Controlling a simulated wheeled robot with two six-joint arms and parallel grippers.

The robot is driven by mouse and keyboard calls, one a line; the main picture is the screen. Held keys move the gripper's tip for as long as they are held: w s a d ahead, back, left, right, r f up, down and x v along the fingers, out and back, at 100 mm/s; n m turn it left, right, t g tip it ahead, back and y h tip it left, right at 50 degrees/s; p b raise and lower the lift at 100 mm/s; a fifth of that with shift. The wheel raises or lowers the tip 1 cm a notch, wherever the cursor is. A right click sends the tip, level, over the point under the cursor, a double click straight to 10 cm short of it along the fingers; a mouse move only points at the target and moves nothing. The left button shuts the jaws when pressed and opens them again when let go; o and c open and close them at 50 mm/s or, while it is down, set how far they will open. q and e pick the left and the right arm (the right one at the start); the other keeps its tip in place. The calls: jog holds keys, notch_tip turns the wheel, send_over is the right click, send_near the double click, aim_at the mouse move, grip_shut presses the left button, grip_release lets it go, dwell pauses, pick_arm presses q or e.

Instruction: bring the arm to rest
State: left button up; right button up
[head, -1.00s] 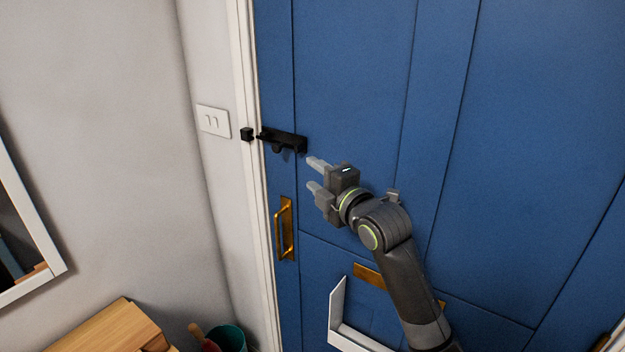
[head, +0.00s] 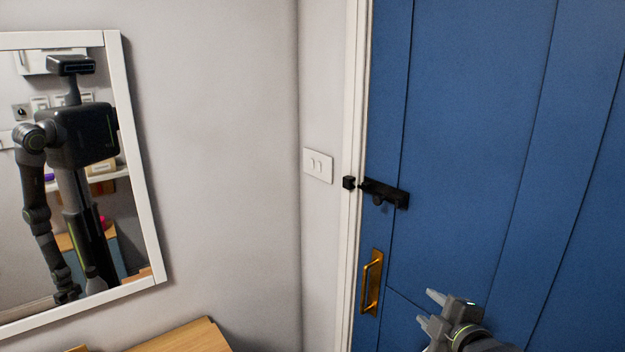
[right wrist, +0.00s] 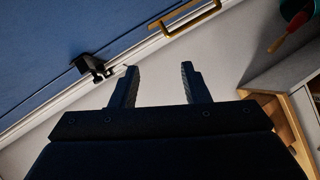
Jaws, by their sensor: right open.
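My right gripper (head: 432,310) is at the lower right of the head view, in front of the blue door (head: 465,130). It is open and empty, below and to the right of the black bolt latch (head: 386,194). In the right wrist view its two fingers (right wrist: 160,84) stand apart with nothing between them. The latch also shows there (right wrist: 90,66), left of the fingers and apart from them. Most of my right arm is outside the head view. My left gripper is not seen directly.
A brass pull handle (head: 371,283) sits on the door below the latch. A light switch (head: 318,166) is on the wall. A white-framed mirror (head: 140,170) at left reflects my body. A wooden top (head: 185,338) stands at the bottom.

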jog(key=s+d+f+m+g+h, duration=0.1)
jog(key=s+d+f+m+g, duration=0.2)
jog(key=s+f, duration=0.55)
jog(key=s+d+f+m+g+h, duration=0.1)
jog(key=s+f+m+g, duration=0.2)
jog(key=s+f+m, duration=0.5)
jog(key=s+d+f+m+g+h, duration=0.1)
jog(key=s+f+m+g, duration=0.1)
jog(key=s, duration=0.7)
jog(key=s+d+f+m+g+h, duration=0.1)
jog(key=s+f+m+g, duration=0.15)
jog(key=s, duration=0.55)
notch_tip(320, 180, down, 29)
jog(key=s+d+g+b, duration=0.1)
jog(key=s+g+b, duration=0.1)
jog(key=b, duration=0.2)
jog(key=s+f+y+b, duration=0.1)
jog(key=s+f+b, duration=0.1)
jog(key=s+f, duration=1.2)
notch_tip(320, 180, down, 4)
jog(key=shift+a+r+g+b, duration=0.1)
jog(key=shift+a+g+b, duration=0.25)
jog(key=shift+a+b, duration=0.1)
jog(key=shift+m, duration=0.25)
